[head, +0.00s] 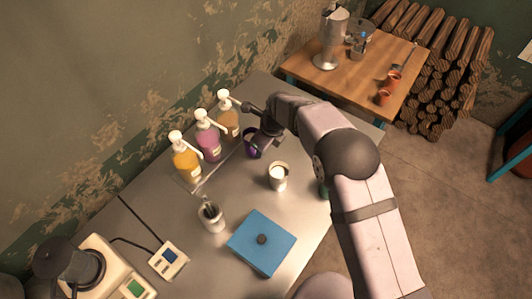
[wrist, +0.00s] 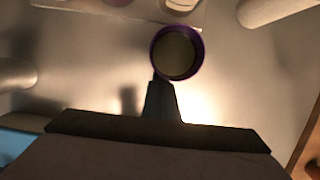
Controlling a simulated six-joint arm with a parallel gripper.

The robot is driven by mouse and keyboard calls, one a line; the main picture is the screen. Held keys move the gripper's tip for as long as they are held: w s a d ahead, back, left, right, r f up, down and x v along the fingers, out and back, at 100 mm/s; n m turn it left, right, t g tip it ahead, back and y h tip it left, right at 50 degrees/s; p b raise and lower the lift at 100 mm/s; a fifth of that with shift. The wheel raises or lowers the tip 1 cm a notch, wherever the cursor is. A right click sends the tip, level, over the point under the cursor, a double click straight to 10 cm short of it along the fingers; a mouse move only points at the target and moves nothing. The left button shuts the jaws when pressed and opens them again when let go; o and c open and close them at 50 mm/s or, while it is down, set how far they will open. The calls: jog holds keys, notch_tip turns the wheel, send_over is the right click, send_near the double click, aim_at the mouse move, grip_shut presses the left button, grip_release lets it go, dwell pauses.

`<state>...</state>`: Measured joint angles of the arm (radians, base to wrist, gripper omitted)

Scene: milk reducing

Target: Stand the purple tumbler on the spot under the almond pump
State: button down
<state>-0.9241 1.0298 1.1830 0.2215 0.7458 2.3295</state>
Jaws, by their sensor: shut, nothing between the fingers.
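The purple tumbler (head: 249,150) stands upright on the steel counter, just in front of the brown-amber pump bottle (head: 228,122) and partly hidden by my gripper in the head view. In the wrist view its purple rim (wrist: 201,52) is seen from above. My gripper (wrist: 163,84) is shut and empty, its fingertips at the near edge of the tumbler; I cannot tell whether they touch it. A purple pump bottle (head: 208,144) and a yellow-orange one (head: 186,163) stand alongside to the left. Their labels are too small to read, so I cannot tell which is almond.
A cup with white contents (head: 278,177) stands close to the right of the tumbler. A wooden table (head: 350,76) is behind.

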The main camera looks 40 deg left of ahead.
jog(key=shift+a, duration=0.35)
jog(key=shift+d, duration=0.15)
jog(key=shift+d+r+p, duration=0.1)
jog(key=shift+d+p, duration=0.25)
jog(key=shift+d, duration=0.5)
jog(key=shift+d+p, duration=0.4)
jog(key=shift+d, duration=0.75)
jog(key=b+v, duration=0.3)
jog(key=v, duration=0.7)
jog(key=shift+b, duration=0.3)
jog(key=shift+a, duration=0.1)
